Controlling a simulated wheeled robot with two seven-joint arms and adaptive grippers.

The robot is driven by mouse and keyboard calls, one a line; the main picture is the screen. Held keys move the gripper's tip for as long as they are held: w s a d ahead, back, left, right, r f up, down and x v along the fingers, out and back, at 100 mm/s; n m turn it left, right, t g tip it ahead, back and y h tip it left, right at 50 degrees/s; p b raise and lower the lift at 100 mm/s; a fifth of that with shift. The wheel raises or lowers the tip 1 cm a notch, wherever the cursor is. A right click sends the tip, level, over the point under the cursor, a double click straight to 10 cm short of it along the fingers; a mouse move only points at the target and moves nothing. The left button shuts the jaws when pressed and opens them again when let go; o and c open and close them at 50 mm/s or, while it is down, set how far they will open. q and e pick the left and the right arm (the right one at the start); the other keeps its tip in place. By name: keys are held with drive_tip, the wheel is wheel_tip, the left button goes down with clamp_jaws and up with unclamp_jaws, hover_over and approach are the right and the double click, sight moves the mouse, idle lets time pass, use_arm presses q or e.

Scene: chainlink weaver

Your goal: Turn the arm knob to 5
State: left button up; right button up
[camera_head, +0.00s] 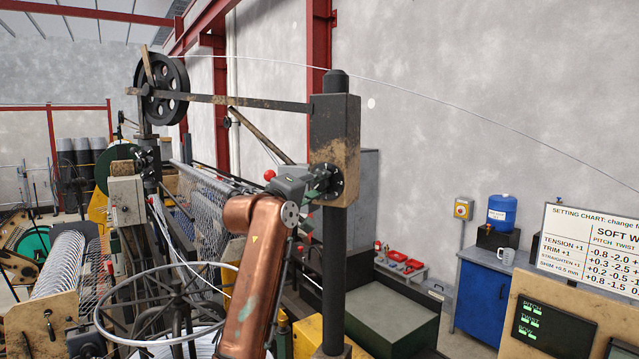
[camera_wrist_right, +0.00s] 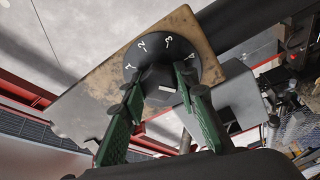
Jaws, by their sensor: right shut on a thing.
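The arm knob (camera_wrist_right: 159,80) is a dark hub on a round black dial (camera_wrist_right: 152,45) with white numbers; 1, 2 and 3 read clearly, and a mark further right is hard to read. The dial also shows in the head view (camera_head: 337,184) on the lower part of the worn box at the top of the dark post. My right gripper (camera_wrist_right: 161,86) is shut on the hub, one green finger on each side. In the head view my right gripper (camera_head: 318,183) reaches the dial from the left, partly hiding it. A pointer is not clear. My left gripper is not in view.
The dark post (camera_head: 334,260) stands right behind my copper arm. A long bar (camera_head: 240,101) runs from the box to a black wheel (camera_head: 165,90). A wire hoop (camera_head: 110,310) lies low left. A setting chart (camera_head: 590,240) stands at the right.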

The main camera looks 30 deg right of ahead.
drive_tip(key=shift+f, duration=0.1)
idle(0.3)
drive_tip(key=o, duration=1.2)
drive_tip(key=shift+c, duration=0.2)
drive_tip(key=r+v, duration=0.1)
drive_tip(key=v, duration=1.1)
drive_tip(key=shift+f, duration=0.4)
